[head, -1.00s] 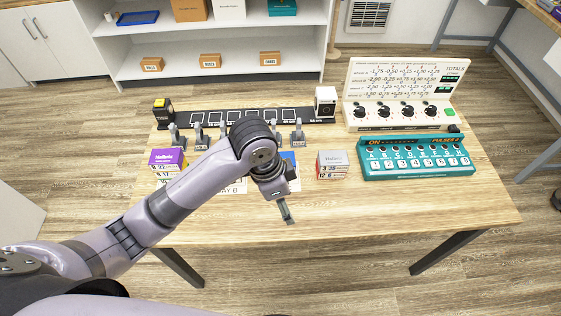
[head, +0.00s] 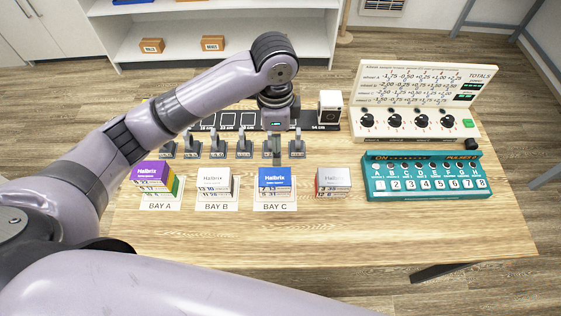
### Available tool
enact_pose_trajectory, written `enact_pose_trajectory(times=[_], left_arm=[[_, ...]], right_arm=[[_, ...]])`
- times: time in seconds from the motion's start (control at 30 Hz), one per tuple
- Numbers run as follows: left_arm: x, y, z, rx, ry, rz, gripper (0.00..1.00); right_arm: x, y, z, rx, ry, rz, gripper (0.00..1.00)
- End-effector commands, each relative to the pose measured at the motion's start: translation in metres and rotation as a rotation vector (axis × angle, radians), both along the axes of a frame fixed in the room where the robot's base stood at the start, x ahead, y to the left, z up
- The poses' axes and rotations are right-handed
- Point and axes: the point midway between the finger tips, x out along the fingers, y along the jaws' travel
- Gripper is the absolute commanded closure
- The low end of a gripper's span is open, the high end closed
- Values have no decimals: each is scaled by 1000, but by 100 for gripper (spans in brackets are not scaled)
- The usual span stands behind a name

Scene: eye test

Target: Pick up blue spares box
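The blue spares box (head: 274,181), a small box with a blue top and white lettering, sits on the table on the card marked BAY C. My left gripper (head: 277,153) points down just behind the blue box in the picture, near the row of grey levers. It appears edge-on, so its finger opening cannot be made out. A gap shows in the picture between its tip and the box. My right gripper is not in view.
A purple box (head: 151,175) stands on BAY A and a white-topped box (head: 214,182) on BAY B. A grey-topped box (head: 333,180) is right of the blue one. A teal button panel (head: 425,178) and a white dial console (head: 421,106) stand at right. The table front (head: 330,238) is clear.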

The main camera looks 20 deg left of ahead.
Motion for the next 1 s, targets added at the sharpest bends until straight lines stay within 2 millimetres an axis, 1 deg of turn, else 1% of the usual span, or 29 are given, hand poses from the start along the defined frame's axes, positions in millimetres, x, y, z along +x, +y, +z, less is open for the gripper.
enact_pose_trajectory(times=[0.07, 0.17, 0.4, 0.5, 0.63, 0.7, 0.83, 0.93, 1.0], left_arm=[[0, 1, -4, 1, 3, 0, 27], [-1, 1, -17, 3, 5, 1, 27], [-2, 1, -68, 3, 5, 1, 27], [-2, 1, -89, 3, 5, 1, 27], [-1, 0, -110, 1, 3, 0, 27], [-1, 0, -116, 1, 1, 0, 27], [-1, 1, -123, 0, 1, -1, 27], [-2, 3, -133, 2, 4, 0, 27], [-3, 5, -143, 2, 4, 1, 27]], right_arm=[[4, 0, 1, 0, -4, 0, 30], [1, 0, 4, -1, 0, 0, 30], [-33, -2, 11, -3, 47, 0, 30], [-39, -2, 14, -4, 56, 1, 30], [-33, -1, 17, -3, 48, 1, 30], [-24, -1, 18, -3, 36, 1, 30], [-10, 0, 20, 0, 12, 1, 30], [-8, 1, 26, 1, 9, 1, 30], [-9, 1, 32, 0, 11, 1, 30]])
